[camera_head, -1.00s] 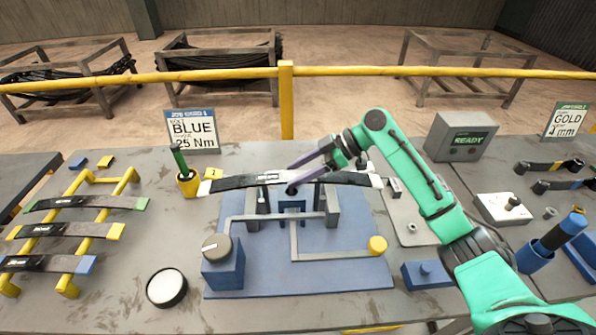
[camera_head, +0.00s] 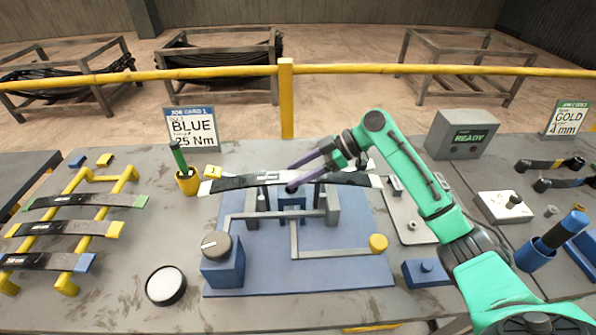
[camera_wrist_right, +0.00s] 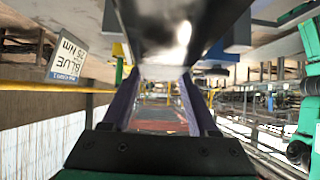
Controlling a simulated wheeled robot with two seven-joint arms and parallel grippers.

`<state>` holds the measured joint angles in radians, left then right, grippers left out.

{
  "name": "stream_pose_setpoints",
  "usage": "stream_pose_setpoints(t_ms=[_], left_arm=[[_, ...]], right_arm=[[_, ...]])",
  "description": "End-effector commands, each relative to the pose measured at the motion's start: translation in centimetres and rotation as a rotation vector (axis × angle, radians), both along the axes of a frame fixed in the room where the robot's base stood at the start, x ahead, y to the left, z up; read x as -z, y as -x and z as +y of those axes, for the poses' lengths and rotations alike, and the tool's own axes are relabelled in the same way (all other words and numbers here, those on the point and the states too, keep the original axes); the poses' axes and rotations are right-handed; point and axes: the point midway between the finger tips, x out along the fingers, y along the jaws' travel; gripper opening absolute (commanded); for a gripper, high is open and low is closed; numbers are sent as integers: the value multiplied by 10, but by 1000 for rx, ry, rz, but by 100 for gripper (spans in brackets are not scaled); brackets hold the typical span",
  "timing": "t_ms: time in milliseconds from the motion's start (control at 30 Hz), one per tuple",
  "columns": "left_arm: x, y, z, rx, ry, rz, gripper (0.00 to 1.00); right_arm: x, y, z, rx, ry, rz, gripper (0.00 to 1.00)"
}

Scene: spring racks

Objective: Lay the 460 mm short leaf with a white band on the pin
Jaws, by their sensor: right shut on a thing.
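A long dark curved leaf (camera_head: 240,182) with white ends lies crosswise over the blue fixture (camera_head: 345,275) in the head view. My right gripper (camera_head: 290,177) is shut on this leaf near its middle, with its purple fingers coming from the right. In the right wrist view the leaf (camera_wrist_right: 178,30) fills the top between the fingers. The leaf is above the grey uprights (camera_head: 332,205) of the fixture; I cannot tell whether it touches them. The pin is not clearly visible; the leaf and fingers cover the fixture's middle. My left gripper is not in view.
A yellow rack (camera_head: 125,180) at the left holds leaves with green, yellow and blue ends. A yellow cup (camera_head: 188,184) stands near the held leaf's left end. A grey READY box (camera_head: 462,135) is behind right.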

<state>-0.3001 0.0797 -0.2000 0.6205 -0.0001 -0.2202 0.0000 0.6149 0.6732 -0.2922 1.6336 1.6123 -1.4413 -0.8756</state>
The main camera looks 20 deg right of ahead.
Motion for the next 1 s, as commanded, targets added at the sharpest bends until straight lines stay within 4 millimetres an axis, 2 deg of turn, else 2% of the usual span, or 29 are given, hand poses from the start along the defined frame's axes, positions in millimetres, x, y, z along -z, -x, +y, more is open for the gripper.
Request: stream_pose_setpoints(t_ms=[1000], left_arm=[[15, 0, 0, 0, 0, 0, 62]], right_arm=[[18, -1, 0, 1, -5, -7, 0]])
